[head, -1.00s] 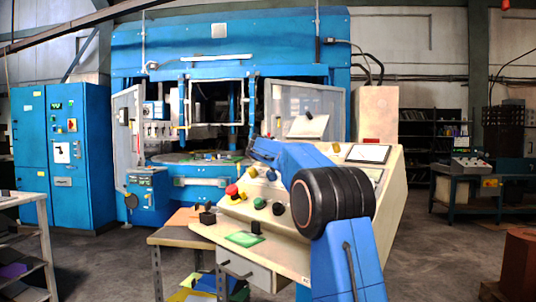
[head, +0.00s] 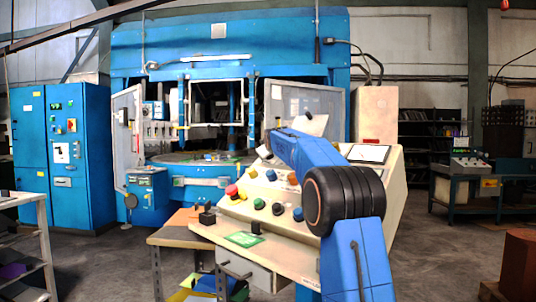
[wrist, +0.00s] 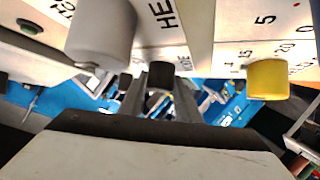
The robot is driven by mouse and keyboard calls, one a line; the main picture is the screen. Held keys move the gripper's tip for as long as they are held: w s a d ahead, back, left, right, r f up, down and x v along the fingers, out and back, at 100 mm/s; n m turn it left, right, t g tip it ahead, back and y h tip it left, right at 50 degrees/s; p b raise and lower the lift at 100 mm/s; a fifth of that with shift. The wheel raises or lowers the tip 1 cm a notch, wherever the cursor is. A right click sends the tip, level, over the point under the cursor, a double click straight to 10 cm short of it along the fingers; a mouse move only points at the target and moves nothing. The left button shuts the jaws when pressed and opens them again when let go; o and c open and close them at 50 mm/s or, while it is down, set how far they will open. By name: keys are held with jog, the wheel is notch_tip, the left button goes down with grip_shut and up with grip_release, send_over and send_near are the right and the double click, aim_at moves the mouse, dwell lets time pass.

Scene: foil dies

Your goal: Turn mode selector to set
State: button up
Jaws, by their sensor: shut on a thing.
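In the wrist view, my gripper (wrist: 160,84) has its two grey fingers on either side of a small black knob (wrist: 160,73) and is shut on it. The knob sits on the cream control panel, below partly cut-off black lettering. I cannot read its label or tell which way it points. In the head view, the sloped console (head: 225,212) stands ahead of me. My blue arm reaches over its right part, and the gripper tip and held knob are hidden there.
In the wrist view, a large pale grey knob (wrist: 102,30) is close on the left and a yellow knob (wrist: 268,80) with a number scale on the right. The head view shows a red button (head: 232,190), a black knob (head: 277,208) and a blue knob (head: 298,214). The blue press (head: 230,50) stands behind.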

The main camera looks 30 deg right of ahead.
jog(key=shift+n+y, duration=0.8)
jog(key=shift+n, duration=0.2)
jog(key=shift+d+n+g+y, duration=0.1)
jog(key=shift+n+g+y, duration=0.5)
jog(key=shift+n+y, duration=0.55)
jog(key=shift+n+g+y, duration=0.4)
jog(key=shift+n+y, duration=0.05)
jog(key=shift+n, duration=0.2)
jog(key=o, duration=1.1)
jog(key=shift+c, duration=0.2)
jog(key=shift+s+r, duration=0.1)
jog(key=v, duration=1.7)
